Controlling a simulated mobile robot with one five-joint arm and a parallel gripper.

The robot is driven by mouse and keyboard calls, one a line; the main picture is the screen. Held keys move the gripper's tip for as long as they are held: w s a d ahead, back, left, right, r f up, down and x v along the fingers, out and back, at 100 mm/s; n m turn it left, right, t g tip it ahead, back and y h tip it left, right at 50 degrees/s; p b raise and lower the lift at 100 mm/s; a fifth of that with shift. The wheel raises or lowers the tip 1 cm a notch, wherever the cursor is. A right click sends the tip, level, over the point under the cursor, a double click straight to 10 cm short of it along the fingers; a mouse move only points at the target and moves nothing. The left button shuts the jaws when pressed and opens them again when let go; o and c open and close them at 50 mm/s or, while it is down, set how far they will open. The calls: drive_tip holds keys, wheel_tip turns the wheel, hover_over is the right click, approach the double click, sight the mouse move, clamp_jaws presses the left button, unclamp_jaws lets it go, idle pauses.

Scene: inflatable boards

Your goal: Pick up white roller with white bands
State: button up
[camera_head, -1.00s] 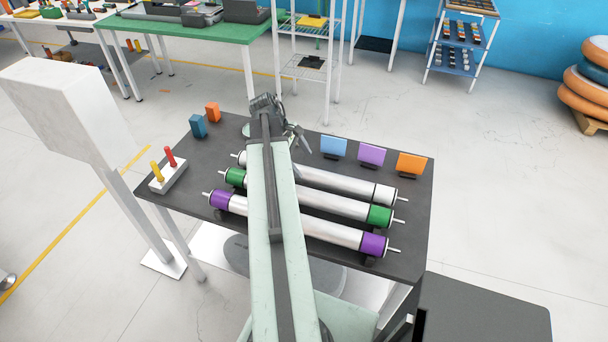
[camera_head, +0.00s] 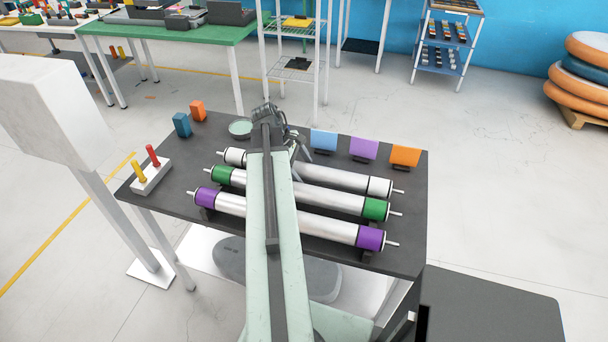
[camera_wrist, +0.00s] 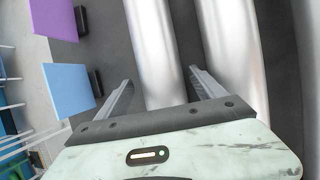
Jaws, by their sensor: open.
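The white roller with white bands (camera_head: 340,180) is the farthest of three rollers lying side by side on the dark table (camera_head: 408,255). My arm crosses in front of its middle-left part. My gripper (camera_head: 297,147) is open above the table by this roller. In the wrist view, one pale roller (camera_wrist: 154,45) runs between the two open fingers of my gripper (camera_wrist: 160,76), appearing to be the white-banded one. A second roller (camera_wrist: 232,45) lies to its right, close to the right finger. I cannot tell the fingers' height over the rollers.
The green-banded roller (camera_head: 335,198) and purple-banded roller (camera_head: 330,229) lie nearer me. Blue (camera_head: 324,140), purple (camera_head: 364,149) and orange (camera_head: 405,156) cards stand behind the rollers. A round dish (camera_head: 240,128), two small blocks and a white peg holder (camera_head: 151,178) are at left.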

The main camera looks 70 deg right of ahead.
sight(302, 164)
clamp_jaws()
drive_tip(key=shift+r, duration=0.2)
wheel_tip(302, 164, up, 10)
drive_tip(key=p, duration=1)
drive_tip(key=shift+f, duration=0.1)
